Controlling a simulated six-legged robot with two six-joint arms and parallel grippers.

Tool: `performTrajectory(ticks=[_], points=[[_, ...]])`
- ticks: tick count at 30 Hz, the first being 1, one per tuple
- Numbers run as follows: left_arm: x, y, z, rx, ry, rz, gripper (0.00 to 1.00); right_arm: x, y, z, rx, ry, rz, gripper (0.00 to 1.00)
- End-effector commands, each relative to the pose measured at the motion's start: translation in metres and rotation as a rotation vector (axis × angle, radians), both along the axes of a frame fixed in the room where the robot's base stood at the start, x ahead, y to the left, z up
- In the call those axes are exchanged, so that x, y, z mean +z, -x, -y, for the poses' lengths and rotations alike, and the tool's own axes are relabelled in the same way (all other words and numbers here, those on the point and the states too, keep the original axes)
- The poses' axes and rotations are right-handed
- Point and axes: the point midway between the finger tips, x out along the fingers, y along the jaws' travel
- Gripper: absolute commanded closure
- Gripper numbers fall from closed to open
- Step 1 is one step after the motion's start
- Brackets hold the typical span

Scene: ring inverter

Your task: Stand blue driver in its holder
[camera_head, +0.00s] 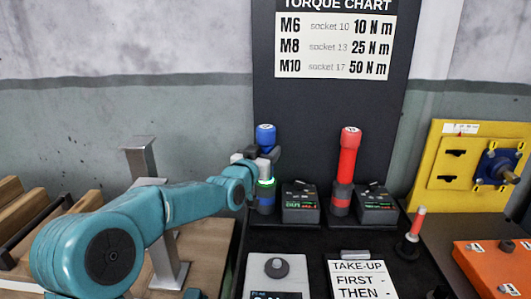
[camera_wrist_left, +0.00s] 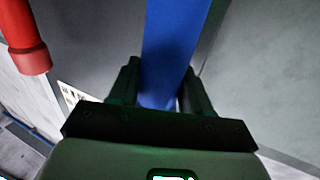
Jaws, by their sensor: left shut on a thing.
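The blue driver (camera_head: 265,136) stands upright at the left of the dark bench, its blue top showing above my left gripper (camera_head: 264,163). My left gripper is shut on it. In the left wrist view the blue shaft (camera_wrist_left: 172,50) runs between the two fingers (camera_wrist_left: 160,92). Below the gripper, a green-lit ring and a dark-and-blue base (camera_head: 265,200) show; I cannot tell whether the driver is fully seated in it. The red driver (camera_head: 348,153) stands upright in its dark holder (camera_head: 341,200) to the right. My right gripper is not in view.
Two dark display boxes (camera_head: 300,204) (camera_head: 376,206) stand beside the drivers. A small red-tipped tool (camera_head: 417,222) stands at the right. A TAKE-UP card (camera_head: 361,280) lies in front. A yellow panel (camera_head: 468,165) and orange box (camera_head: 495,268) are at the right. A metal post (camera_head: 140,157) stands behind my left arm.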

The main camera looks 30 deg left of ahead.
Motion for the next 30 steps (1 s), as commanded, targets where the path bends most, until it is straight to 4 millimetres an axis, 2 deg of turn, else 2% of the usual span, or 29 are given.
performTrajectory(ticks=[23, 24, 26, 30], points=[[-0.0024, 0.0002, -0.0003, 0.001, -0.001, 0.007, 0.91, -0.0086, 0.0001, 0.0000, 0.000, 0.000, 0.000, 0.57], [-0.0019, 0.0002, -0.0003, 0.001, -0.001, 0.006, 0.39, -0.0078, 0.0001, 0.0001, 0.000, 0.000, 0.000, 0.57], [-0.0023, 0.0002, -0.0002, 0.001, -0.001, 0.005, 0.22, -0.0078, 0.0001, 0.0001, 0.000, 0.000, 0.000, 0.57], [-0.0033, 0.0001, -0.0001, 0.000, -0.001, 0.003, 0.22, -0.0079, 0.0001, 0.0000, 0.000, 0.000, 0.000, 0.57]])
